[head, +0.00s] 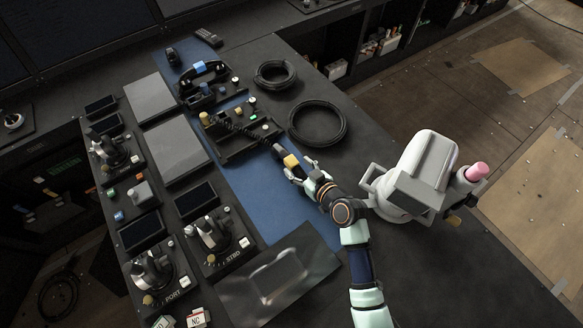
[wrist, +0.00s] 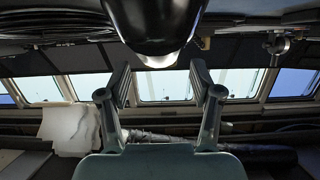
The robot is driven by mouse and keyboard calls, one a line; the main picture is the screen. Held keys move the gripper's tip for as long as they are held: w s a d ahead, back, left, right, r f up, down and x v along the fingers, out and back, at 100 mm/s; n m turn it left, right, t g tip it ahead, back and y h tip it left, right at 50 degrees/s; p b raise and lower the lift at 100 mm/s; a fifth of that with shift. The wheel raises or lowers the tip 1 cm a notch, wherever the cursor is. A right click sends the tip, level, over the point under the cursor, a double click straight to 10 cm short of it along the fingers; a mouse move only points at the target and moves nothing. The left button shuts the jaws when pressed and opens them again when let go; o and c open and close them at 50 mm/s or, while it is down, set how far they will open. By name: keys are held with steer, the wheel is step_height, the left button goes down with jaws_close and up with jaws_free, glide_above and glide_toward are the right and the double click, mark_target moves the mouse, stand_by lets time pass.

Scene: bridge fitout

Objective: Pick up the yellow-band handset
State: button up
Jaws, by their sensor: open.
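In the head view, the yellow band (head: 291,161) of a dark handset shows at the right end of a black cord running from the black cradle unit (head: 240,143). My gripper (head: 301,171) is open, with its pale fingers close to the band. I cannot tell whether they touch the handset, and its far part is hidden by the gripper. In the wrist view, my gripper (wrist: 163,88) has its fingers spread apart. A glossy black rounded object (wrist: 155,28) hangs at the top centre, above the gap between the fingers; I cannot tell whether it is the handset.
A blue-band handset (head: 201,68) sits on another unit at the back. Two black cable coils (head: 318,124) lie right of the cradle. A white machine with a pink knob (head: 411,182) stands to the right.

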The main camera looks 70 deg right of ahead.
mark_target(293, 163)
steer(key=x, duration=0.4)
steer(key=shift+w+d+b, duration=0.1)
steer(key=shift+w+b, duration=0.15)
steer(key=shift+b, duration=0.05)
steer(key=shift+c, duration=0.3)
jaws_close()
